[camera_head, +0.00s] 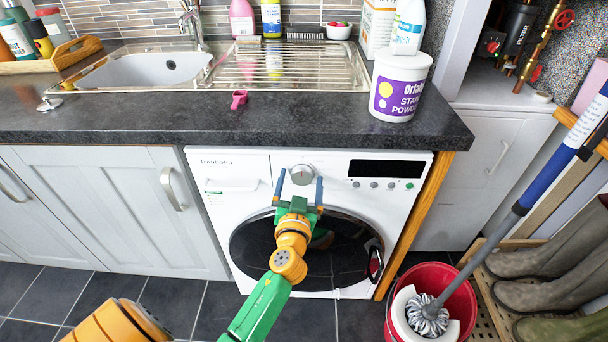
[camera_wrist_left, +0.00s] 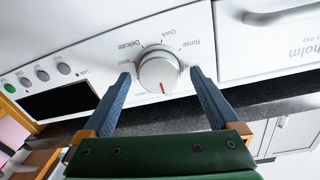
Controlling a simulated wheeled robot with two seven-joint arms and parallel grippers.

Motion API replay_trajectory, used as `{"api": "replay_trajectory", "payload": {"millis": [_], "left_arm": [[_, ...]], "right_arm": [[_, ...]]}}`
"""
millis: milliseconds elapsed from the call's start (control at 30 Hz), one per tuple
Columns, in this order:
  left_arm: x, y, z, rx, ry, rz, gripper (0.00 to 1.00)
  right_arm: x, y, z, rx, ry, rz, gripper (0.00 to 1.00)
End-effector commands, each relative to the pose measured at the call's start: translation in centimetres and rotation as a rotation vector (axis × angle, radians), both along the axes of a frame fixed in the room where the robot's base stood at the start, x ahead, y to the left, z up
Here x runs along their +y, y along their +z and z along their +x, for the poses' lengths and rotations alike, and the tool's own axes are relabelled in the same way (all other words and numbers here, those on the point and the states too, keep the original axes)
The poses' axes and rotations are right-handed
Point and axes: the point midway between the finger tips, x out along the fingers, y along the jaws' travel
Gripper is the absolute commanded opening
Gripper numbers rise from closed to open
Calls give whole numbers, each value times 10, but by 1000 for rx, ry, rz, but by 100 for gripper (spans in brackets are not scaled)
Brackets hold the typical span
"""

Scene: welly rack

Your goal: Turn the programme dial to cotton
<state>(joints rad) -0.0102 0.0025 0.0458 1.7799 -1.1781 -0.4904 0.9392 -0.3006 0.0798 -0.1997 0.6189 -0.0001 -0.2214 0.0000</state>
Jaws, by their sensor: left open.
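The white washing machine (camera_head: 222,215) stands under the worktop. Its round silver programme dial (camera_head: 303,174) is on the front panel, above the dark door. In the left wrist view the dial (camera_wrist_left: 158,72) has a red mark pointing to the picture's bottom, towards the worktop edge. Delicate, Quick and Rinse labels are readable around the dial; I cannot read a cotton label. My left gripper (camera_head: 300,182) is open, its blue fingers on either side of the dial. Whether they touch it, I cannot tell. My right gripper is not in view.
Beside the dial are a dark display (camera_head: 386,169) and small buttons. The dark worktop (camera_head: 300,118) overhangs the machine, with a pink scoop (camera_head: 239,99) and a stain powder tub (camera_head: 398,88) on it.

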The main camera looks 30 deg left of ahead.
Motion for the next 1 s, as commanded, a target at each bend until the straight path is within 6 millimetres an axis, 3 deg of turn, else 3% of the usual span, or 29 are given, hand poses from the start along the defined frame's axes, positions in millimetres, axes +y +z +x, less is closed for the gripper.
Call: {"api": "replay_trajectory", "payload": {"millis": [233,267,567,1000], "left_arm": [[2,0,3,0,0,-1,95],[2,0,3,0,0,-1,90],[1,0,3,0,-1,-1,10],[1,1,3,68,-1,115,10]], "right_arm": [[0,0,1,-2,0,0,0],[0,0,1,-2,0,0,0],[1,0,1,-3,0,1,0],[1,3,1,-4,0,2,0]]}}
